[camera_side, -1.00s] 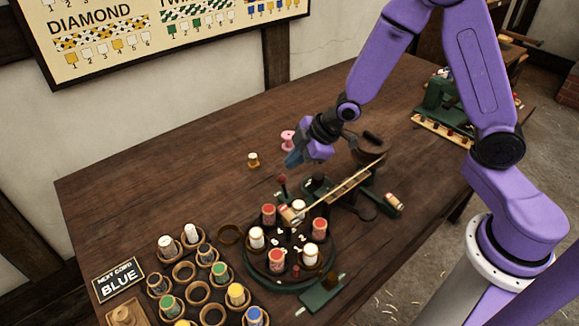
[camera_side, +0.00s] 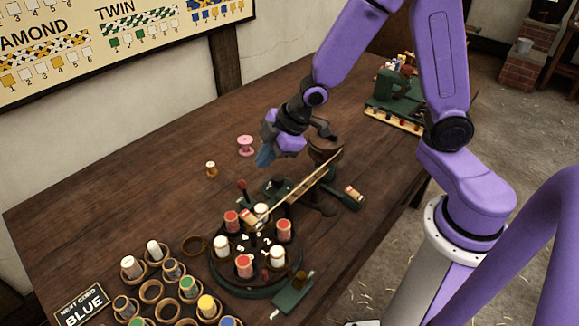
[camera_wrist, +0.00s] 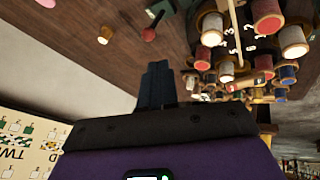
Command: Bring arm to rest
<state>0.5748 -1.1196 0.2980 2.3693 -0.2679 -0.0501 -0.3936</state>
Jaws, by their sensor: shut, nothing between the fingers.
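My purple arm reaches over the wooden table (camera_side: 110,215) from the right. My gripper (camera_side: 264,158) is shut and empty in the side view, its blue fingertips above the table behind the braiding device. In the wrist view my gripper (camera_wrist: 157,85) shows as two dark fingers pressed together with nothing between them. The round dark green carousel (camera_side: 256,283) carries several red and white bobbins and stands below and in front of the gripper. A thin wooden bar (camera_side: 300,185) rises from it to a brown drum (camera_side: 325,151). The gripper looks apart from all of these.
A pink spool (camera_side: 245,146) and a small tan bobbin (camera_side: 211,170) stand left of the gripper. Several bobbins in ring holders (camera_side: 151,291) fill the front left, by a "NEXT CORD BLUE" sign (camera_side: 82,306). A green machine (camera_side: 397,96) stands at the back right. The left of the table is clear.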

